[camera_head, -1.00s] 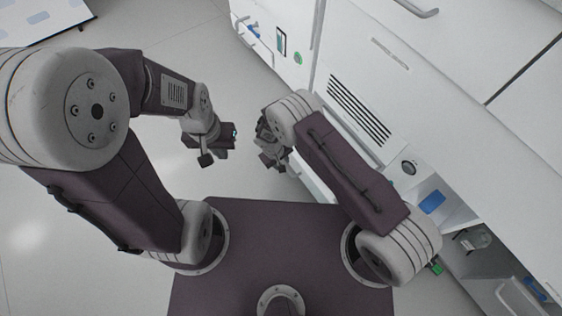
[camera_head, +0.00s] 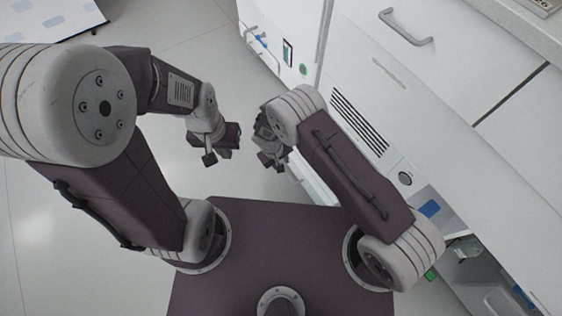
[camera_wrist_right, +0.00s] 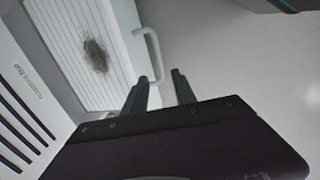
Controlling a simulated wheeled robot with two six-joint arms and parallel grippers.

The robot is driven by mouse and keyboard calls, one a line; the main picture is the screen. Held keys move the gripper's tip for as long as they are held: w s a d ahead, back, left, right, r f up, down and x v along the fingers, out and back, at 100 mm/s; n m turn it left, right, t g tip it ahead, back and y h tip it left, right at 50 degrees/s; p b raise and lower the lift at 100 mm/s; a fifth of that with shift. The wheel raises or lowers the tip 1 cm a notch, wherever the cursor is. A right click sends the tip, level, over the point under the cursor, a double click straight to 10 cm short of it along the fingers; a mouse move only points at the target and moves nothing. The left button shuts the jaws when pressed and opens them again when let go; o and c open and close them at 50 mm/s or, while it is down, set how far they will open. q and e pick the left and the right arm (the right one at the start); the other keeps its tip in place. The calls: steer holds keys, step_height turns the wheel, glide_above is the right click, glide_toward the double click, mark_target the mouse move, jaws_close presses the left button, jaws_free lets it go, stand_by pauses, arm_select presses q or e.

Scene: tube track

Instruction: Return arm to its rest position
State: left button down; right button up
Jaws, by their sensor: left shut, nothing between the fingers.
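My left arm comes in from the left, bent at the elbow, and ends in my left gripper (camera_head: 212,158) above the pale floor. The left gripper is shut and empty. My right arm (camera_head: 345,175) is bent inward over my base, and its gripper (camera_head: 272,162) hangs close to the right of the left one, with a small gap between them.
White cabinets (camera_head: 450,140) with a black vent grille (camera_head: 360,117) and a handle (camera_head: 405,27) run along the right, close to my right arm. An open compartment holds a blue item (camera_head: 429,209). A white table (camera_head: 45,18) stands at the far left. The floor (camera_head: 160,20) between is clear.

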stand_by(0.3)
steer(key=w+d+r+m+t, duration=0.1)
steer(key=w+d+r+m, duration=0.15)
steer(key=w+r, duration=0.6)
steer(key=w+d+r+m+t+y+p, duration=0.1)
steer(key=w+d+r+m, duration=0.2)
steer(key=d+r, duration=0.75)
steer(key=s+d+r+m+p, duration=0.1)
steer(key=s+d+r+m, duration=0.3)
steer(key=s+d+r, duration=0.65)
steer(key=s+a+f+n+g+y, duration=0.1)
steer(key=s+f+g, duration=0.1)
steer(key=s, duration=1)
step_height(320, 180, up, 38)
steer(key=p, duration=3.8)
steer(key=shift+w+a+n, duration=0.2)
steer(key=shift+w+n, duration=0.1)
steer(key=shift+n, duration=0.05)
